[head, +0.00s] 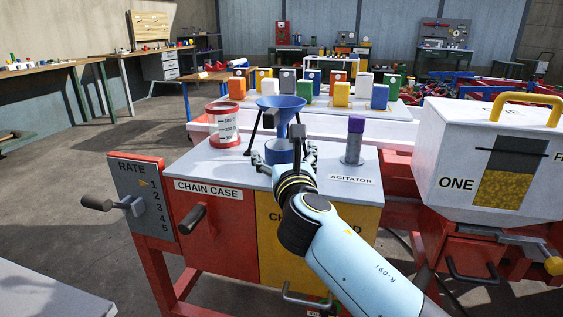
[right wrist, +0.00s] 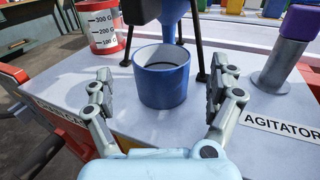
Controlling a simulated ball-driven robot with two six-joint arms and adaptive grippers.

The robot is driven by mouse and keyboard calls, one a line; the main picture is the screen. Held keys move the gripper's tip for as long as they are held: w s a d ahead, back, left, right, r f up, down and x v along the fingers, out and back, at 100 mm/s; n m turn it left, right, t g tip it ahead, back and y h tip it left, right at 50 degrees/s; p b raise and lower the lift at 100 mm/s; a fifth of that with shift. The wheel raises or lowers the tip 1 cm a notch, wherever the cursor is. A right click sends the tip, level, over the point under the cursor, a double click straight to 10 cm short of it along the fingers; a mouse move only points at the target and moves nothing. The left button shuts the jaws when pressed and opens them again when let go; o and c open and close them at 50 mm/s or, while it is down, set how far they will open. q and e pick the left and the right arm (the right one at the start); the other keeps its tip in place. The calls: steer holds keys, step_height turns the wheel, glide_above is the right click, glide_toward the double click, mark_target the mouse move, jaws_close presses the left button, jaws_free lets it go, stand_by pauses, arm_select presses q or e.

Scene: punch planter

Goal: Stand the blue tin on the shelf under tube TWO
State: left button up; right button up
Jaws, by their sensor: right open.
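The blue tin (head: 279,149) stands upright on the grey top of the red and yellow machine, below a blue funnel (head: 281,104) on a black stand. In the right wrist view the open-topped tin (right wrist: 163,82) looks empty. My right gripper (head: 285,157) is open, with one finger on each side of the tin. In the right wrist view, gaps show between the tin and both fingers. A hopper (head: 495,170) labelled ONE is at the right. No tube or shelf marked TWO is visible. My left gripper is not in view.
A red and white measuring cup (head: 222,125) stands left of the funnel. A purple-topped agitator post (head: 354,140) rises at the right. A lever (head: 100,205) juts from the RATE plate (head: 145,200). Coloured canisters line a bench behind.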

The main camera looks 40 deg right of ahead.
mark_target(279, 141)
steer(key=b+x, duration=0.1)
steer(key=x, duration=0.3)
steer(key=shift+w+d+f, duration=0.15)
steer(key=shift+w+d, duration=0.1)
steer(key=shift+w, duration=0.05)
steer(key=shift+w+d, duration=0.1)
steer(key=shift+w, duration=0.05)
steer(key=shift+c, duration=0.6)
steer(key=c, duration=1.2)
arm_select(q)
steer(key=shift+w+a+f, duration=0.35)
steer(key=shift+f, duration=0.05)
arm_select(e)
steer(key=shift+c, duration=0.7)
